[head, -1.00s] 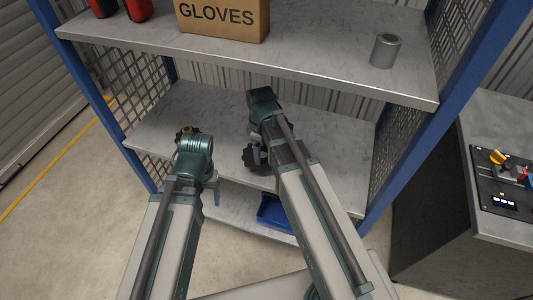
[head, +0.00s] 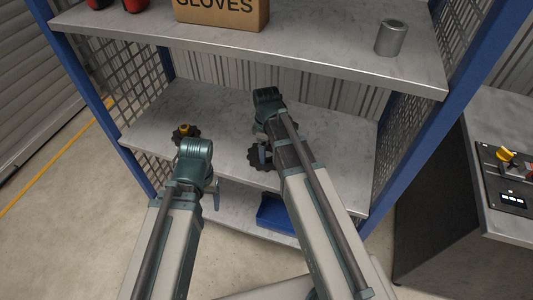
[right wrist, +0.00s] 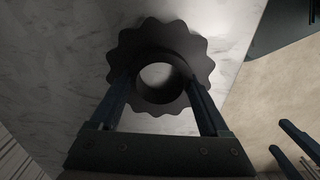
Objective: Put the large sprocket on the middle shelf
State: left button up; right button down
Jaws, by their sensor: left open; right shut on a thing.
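The large sprocket (head: 256,164), dark and toothed, is at the middle shelf (head: 325,150), partly hidden by my right arm. In the right wrist view the sprocket (right wrist: 160,34) lies flat over the pale shelf surface. My right gripper (right wrist: 161,92) is shut on its round hub, one finger on each side. I cannot tell whether the sprocket touches the shelf. My left gripper (head: 215,194) is open and empty, in front of the shelf edge. Its fingers also show at the right of the right wrist view (right wrist: 298,150).
Another dark sprocket with a yellow hub (head: 184,131) sits on the middle shelf at left. The top shelf (head: 325,48) holds a GLOVES box (head: 222,12), a metal cylinder (head: 391,38) and red items. A blue bin (head: 276,214) is below. A control cabinet (head: 510,180) stands right.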

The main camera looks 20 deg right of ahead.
jog(key=shift+c, duration=1.4)
grip_release()
jog(key=shift+f, duration=0.15)
jog(key=shift+o, duration=1.4)
notch_tip(320, 180, up, 12)
jog(key=p, duration=1.2)
jog(key=shift+r, duration=0.2)
jog(key=shift+f, duration=0.15)
notch_tip(320, 180, down, 12)
jog(key=b, duration=1.2)
